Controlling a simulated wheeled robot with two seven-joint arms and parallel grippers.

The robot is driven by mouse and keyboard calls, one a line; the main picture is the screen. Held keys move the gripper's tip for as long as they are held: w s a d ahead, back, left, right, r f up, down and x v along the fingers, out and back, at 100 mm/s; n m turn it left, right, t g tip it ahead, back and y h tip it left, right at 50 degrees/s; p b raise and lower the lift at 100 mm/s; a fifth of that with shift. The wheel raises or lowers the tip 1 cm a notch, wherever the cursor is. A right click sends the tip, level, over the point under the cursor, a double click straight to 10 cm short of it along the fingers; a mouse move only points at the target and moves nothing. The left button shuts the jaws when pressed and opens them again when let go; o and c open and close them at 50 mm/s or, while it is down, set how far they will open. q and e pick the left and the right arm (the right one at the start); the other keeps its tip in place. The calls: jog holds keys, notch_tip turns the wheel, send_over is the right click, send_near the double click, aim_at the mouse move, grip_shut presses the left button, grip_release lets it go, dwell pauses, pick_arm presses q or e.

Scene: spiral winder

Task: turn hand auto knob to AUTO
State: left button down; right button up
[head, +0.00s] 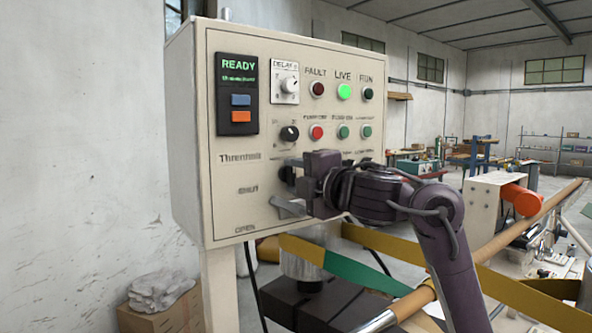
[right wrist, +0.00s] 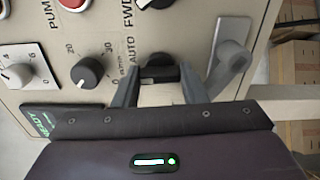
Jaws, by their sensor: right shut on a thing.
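The hand auto knob is a dark round knob (right wrist: 160,72) on the cream panel. In the right wrist view it sits between my two fingertips, with the word AUTO printed just left of it. My right gripper (right wrist: 155,82) is shut on the knob, one finger on each side. In the head view the right gripper (head: 291,172) comes to the panel from the right and covers much of the dark knob (head: 285,175). Which way the knob points cannot be told. My left gripper is not in view.
A grey lever (right wrist: 230,62) sits close beside the knob, below it in the head view (head: 288,207). A black dial (head: 289,133) is just above. The READY display (head: 238,70) and a lit green LIVE lamp (head: 344,91) are higher.

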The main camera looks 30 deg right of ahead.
jog(key=m+p, duration=0.2)
jog(key=m, duration=0.2)
jog(key=shift+m, duration=0.3)
jog(key=shift+m+p, duration=1)
jog(key=shift+m, duration=0.6)
jog(key=shift+f, duration=0.1)
jog(key=o, duration=1)
jog(key=shift+s, duration=0.15)
jog(key=s+d+b, duration=0.1)
jog(key=s, duration=0.6)
jog(key=shift+s, duration=0.25)
